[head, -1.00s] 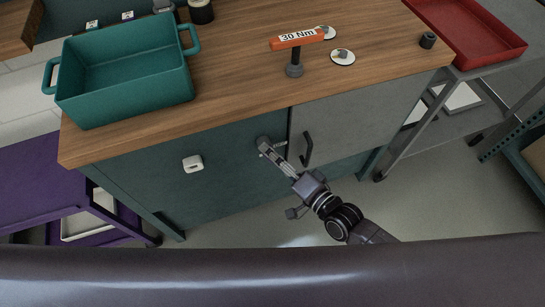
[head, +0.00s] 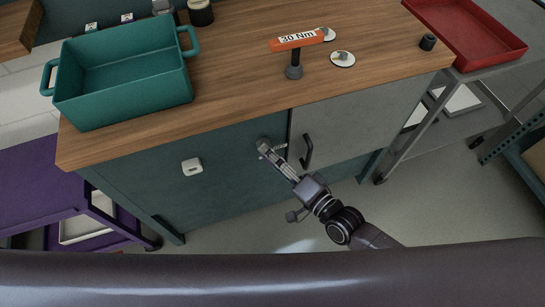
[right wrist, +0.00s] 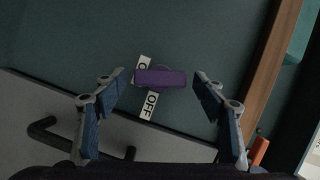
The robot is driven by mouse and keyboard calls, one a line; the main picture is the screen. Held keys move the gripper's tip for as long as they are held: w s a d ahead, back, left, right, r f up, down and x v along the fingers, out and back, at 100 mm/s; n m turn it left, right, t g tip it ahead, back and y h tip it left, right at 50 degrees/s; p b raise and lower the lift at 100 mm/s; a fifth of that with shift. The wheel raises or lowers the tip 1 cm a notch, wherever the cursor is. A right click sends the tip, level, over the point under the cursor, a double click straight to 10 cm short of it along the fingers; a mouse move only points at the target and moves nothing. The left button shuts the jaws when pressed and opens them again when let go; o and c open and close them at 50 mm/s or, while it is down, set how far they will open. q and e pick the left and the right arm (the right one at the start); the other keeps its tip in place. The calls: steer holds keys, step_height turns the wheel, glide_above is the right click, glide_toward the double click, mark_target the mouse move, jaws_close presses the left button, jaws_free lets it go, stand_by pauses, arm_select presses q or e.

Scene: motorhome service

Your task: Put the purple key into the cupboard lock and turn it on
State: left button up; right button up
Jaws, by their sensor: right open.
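The purple key (right wrist: 160,78) shows in the right wrist view at a round lock on the dark green cupboard door (right wrist: 60,45). Its flat head lies across the lock, between an "OFF" label (right wrist: 151,104) and another label (right wrist: 144,63) that it partly covers. How deep it sits is hidden. My right gripper (right wrist: 160,75) is open, with one finger on each side of the key and visible gaps to both. In the head view, my right gripper (head: 266,150) is at the cupboard front (head: 232,185), left of the door seam; the key cannot be made out there. My left gripper is not in view.
A black door handle (head: 307,151) is just right of my right gripper. A white fitting (head: 192,166) is on the door to the left. On the worktop (head: 225,75) stand a teal bin (head: 125,98) and an orange "30 Nm" tool (head: 297,39). A red tray (head: 465,35) is at right.

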steer(key=v, duration=0.8)
step_height(320, 180, up, 6)
steer(key=p, duration=0.6)
steer(key=s+d+f+n+g+h, duration=0.1)
steer(key=s+d+f+n+h, duration=0.3)
steer(key=f, duration=0.6)
steer(key=d+f+m+g+h+b, duration=0.15)
steer(key=d+f, duration=0.35)
steer(key=f, duration=0.5)
steer(key=s+d+f+n+g+h+p, duration=0.1)
steer(key=d+f+n+g+h, duration=0.3)
steer(key=f, duration=0.6)
steer(key=s+d+f+n+g, duration=0.1)
steer(key=s+f, duration=0.4)
steer(key=s, duration=0.4)
steer(key=s+d+f+g, duration=0.2)
steer(key=s+f, duration=0.3)
steer(key=s, duration=0.4)
steer(key=s+d+f+n+g+h, duration=0.1)
steer(key=s+f, duration=0.4)
steer(key=s, duration=0.5)
steer(key=shift+d+f+n+g, duration=0.15)
steer(key=shift+f+n+g, duration=0.2)
steer(key=shift+g, duration=0.3)
